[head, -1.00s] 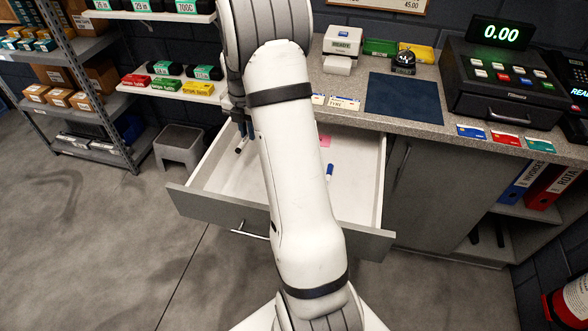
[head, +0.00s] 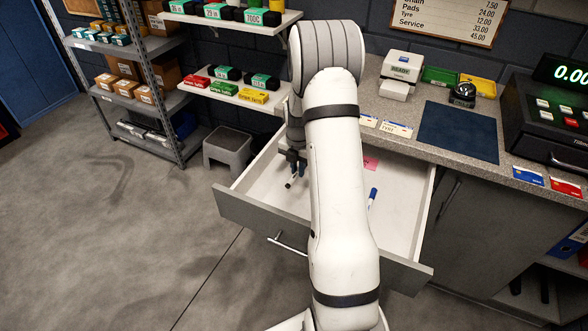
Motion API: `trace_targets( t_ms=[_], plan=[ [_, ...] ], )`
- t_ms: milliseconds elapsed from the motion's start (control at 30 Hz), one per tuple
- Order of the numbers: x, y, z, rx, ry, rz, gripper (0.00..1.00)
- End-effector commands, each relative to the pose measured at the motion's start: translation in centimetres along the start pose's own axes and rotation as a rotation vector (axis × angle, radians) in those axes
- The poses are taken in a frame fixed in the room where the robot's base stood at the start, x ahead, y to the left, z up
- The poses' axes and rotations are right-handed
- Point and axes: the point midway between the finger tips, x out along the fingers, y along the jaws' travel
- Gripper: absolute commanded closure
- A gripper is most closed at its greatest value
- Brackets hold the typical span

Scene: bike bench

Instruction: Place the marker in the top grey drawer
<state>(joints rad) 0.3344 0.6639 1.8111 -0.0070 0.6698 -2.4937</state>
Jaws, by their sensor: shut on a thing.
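The grey drawer (head: 262,232) is pulled open below the counter, its pale inside showing. My gripper (head: 296,168) is at the drawer's left side, partly beside my own arm. It is shut on a small dark marker (head: 290,183), which has a light end and hangs tilted over or inside the drawer. I cannot tell whether it touches the drawer floor. A blue and white marker (head: 372,198) lies inside the drawer, to the right of my arm. My arm hides the middle of the drawer.
A pink note (head: 371,163) lies in the drawer. The counter (head: 395,107) holds a dark blue mat (head: 457,131), a white printer (head: 403,67), a bell (head: 462,95) and a till (head: 555,118). A grey stool (head: 228,151) and shelves stand left. Floor in front is clear.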

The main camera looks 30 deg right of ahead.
Motion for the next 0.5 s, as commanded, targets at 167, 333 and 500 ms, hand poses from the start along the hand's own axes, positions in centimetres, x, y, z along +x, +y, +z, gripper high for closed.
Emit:
trace_targets(
  t_ms=[167,333,500],
  plan=[
    [0.5,0.0,0.0,0.001,0.0,0.0,1.0],
    [1.0,0.0,0.0,0.001,0.0,0.0,1.0],
    [1.2,0.0,0.1,0.001,0.0,0.0,1.0]
  ],
)
